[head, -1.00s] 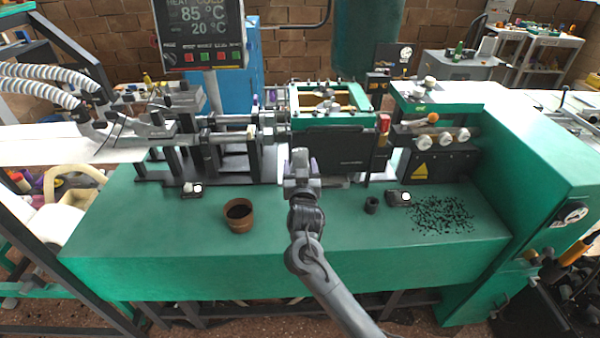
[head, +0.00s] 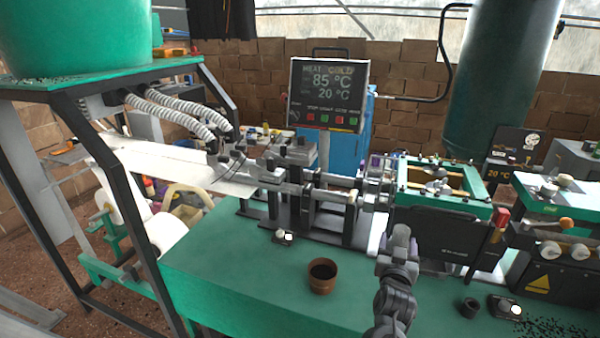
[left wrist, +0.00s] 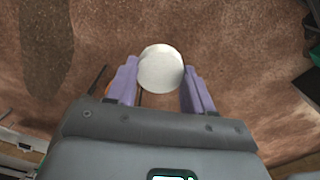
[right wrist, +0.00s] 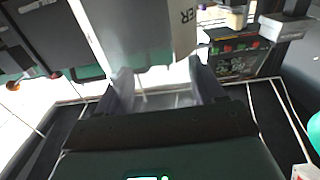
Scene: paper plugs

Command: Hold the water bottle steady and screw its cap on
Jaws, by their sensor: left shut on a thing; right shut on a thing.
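My right gripper (head: 402,238) shows in the head view in front of the machine, its arm coming up from the bottom edge. In the right wrist view its purple fingers (right wrist: 164,88) are shut on a pale grey bottle (right wrist: 145,35) with the dark letters "ER" at its edge. The rest of the bottle is out of that view. My left gripper (left wrist: 160,88) shows only in the left wrist view. Its purple fingers are shut on a round white cap (left wrist: 161,69), seen face on above brown floor. Cap and bottle appear together in no view.
A green bench (head: 245,270) carries a brown cup (head: 322,276), a small black cylinder (head: 468,308) and dark pellets (head: 550,328). The machine (head: 445,235) runs along the bench's back. A screen (head: 328,94) stands behind it. A green hopper (head: 75,35) on a dark frame stands at left.

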